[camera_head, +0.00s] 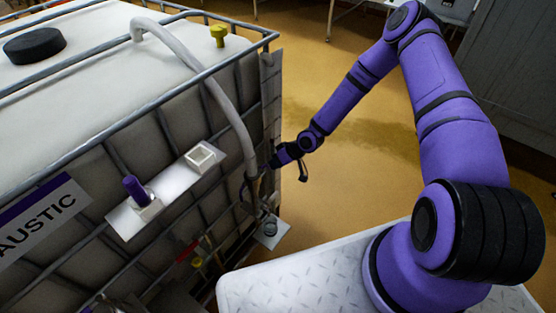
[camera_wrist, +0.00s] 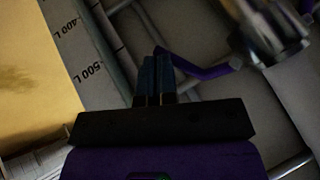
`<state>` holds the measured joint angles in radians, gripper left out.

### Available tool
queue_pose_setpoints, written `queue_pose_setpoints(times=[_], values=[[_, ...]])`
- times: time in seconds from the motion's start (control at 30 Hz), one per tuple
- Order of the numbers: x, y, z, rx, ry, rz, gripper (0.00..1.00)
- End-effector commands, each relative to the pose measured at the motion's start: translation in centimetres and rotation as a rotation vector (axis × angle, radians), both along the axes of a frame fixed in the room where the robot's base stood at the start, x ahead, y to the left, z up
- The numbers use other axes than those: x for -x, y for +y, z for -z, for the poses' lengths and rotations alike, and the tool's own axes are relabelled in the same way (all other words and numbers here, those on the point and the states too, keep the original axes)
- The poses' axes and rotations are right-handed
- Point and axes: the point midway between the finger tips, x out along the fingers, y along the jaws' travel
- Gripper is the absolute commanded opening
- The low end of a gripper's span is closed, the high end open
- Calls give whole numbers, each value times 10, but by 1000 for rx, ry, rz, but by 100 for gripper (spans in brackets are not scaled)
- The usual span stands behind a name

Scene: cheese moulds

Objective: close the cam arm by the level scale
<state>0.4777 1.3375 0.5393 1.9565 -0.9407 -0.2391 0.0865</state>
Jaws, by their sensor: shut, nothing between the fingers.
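In the wrist view, the level scale (camera_wrist: 72,42) is a pale strip marked 400 L and 500 L at the upper left. A bent purple cam arm (camera_wrist: 205,72) sticks out toward it from a blurred metal coupling (camera_wrist: 268,32) at the upper right. My gripper (camera_wrist: 155,62) is shut and empty; its fingertips overlap the cam arm's outer end in the picture. I cannot tell whether they touch. In the head view, my gripper (camera_head: 270,163) is beside the hose (camera_head: 225,100) at the tank's corner, and the cam arm cannot be made out.
The caged white tank (camera_head: 95,50) fills the left. A white plate (camera_head: 175,185) on its side carries a purple peg and a square socket. Metal cage bars (camera_wrist: 118,50) run close around the gripper. The yellow floor (camera_head: 340,130) is open to the right.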

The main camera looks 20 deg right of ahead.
Motion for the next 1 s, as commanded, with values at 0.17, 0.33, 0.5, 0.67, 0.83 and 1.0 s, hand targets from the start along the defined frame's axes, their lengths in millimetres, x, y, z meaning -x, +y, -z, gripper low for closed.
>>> queue_pose_setpoints(times=[0.17, 0.33, 0.5, 0.67, 0.83, 1.0], values=[[3, 4, 12, -1, 1, 0, 0], [6, 9, 20, -2, 1, 0, 0], [9, 12, 26, 0, 1, -1, 0], [11, 14, 30, 0, 1, 0, 0], [12, 16, 32, 0, 0, 0, 0], [13, 17, 33, 0, 0, 0, 0]])
